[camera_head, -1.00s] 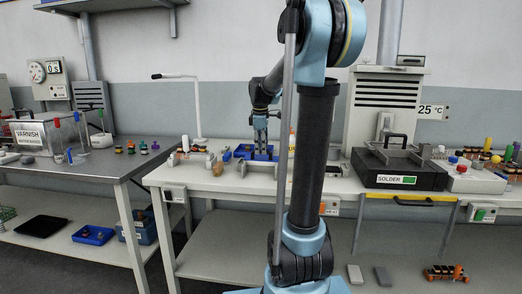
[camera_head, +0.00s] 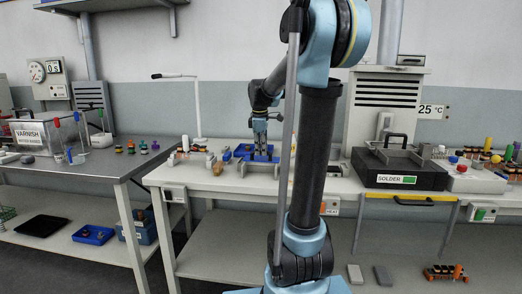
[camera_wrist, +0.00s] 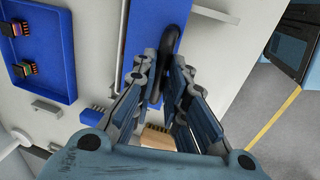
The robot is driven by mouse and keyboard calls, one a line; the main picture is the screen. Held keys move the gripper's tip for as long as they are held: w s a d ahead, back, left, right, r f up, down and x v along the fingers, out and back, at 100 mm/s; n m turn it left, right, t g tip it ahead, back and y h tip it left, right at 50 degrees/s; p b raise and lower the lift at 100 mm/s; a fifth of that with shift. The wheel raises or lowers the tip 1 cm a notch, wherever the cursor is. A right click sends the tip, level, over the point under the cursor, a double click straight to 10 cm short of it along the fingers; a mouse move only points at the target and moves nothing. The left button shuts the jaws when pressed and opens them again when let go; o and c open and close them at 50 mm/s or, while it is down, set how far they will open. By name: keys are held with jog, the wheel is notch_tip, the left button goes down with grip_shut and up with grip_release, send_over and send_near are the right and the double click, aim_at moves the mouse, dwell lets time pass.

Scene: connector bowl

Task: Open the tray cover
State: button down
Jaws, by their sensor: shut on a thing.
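The blue tray cover (camera_wrist: 146,25) fills the upper middle of the wrist view, with a black handle (camera_wrist: 172,42) on it. My gripper (camera_wrist: 165,65) has its fingers on both sides of the handle and is shut on it. The open blue tray (camera_wrist: 62,50) lies left of the cover in the wrist view, with small components inside. In the head view my gripper (camera_head: 261,146) points down over the blue cover (camera_head: 262,157) on the middle bench. The exact height of the cover above the bench is hard to tell.
A small tan block (camera_wrist: 157,137) lies below the fingers in the wrist view. A black solder box (camera_head: 402,170) stands to the right on the bench. A white lamp (camera_head: 196,105) stands behind left. Small bottles and blocks sit left of the tray.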

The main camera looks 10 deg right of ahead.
jog(key=s, duration=0.1)
jog(key=s+a, duration=0.1)
jog(key=s, duration=0.3)
jog(key=shift+s+a, duration=0.2)
jog(key=shift+a, duration=0.2)
jog(key=c, duration=1.6)
grip_release()
jog(key=shift+r, duration=0.1)
notch_tip(320, 180, up, 12)
jog(key=s, duration=0.2)
jog(key=shift+a+f, duration=0.2)
jog(key=shift+a, duration=0.15)
jog(key=shift+s, duration=0.1)
